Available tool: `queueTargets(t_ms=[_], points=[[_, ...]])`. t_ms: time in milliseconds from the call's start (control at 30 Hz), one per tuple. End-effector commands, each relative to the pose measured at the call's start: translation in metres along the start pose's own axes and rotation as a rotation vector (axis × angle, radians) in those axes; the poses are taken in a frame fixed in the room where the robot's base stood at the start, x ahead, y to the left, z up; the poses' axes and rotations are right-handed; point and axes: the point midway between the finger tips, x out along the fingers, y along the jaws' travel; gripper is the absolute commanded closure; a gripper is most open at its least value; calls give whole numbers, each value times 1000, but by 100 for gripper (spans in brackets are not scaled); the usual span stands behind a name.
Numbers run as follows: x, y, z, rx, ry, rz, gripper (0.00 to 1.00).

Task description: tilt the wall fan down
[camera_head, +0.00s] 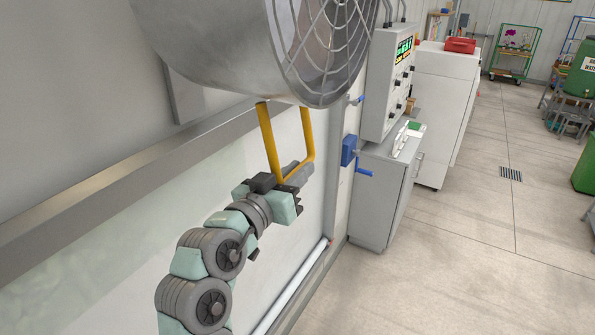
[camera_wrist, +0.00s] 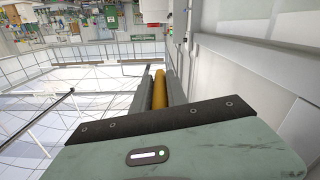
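The wall fan (camera_head: 225,45) is a big grey metal drum at the top of the head view, cut off by the upper edge. Its wire guard (camera_head: 335,45) faces right, towards the room. A yellow U-shaped handle (camera_head: 268,140) hangs below the drum. My gripper (camera_head: 290,182) is at the handle's lower bar, below the fan. In the wrist view, the yellow bar (camera_wrist: 159,92) lies between my two fingers (camera_wrist: 157,95), with hardly any gap on either side. The gripper looks shut on it. The fan's pivot is not visible.
A control box (camera_head: 388,85) with a green display hangs right of the fan, above a grey cabinet (camera_head: 378,195). A blue crank box (camera_head: 349,150) is on the wall beside it. A metal rail (camera_head: 100,185) runs along the wall at left. The floor (camera_head: 460,260) at right is mostly clear.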

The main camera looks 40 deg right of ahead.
Motion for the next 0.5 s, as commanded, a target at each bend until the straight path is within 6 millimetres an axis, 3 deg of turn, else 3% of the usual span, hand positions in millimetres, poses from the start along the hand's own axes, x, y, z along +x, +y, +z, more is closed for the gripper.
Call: queueTargets(t_ms=[200,500], points=[[0,0,0,0,0,0,100],[0,0,0,0,0,0,100]])
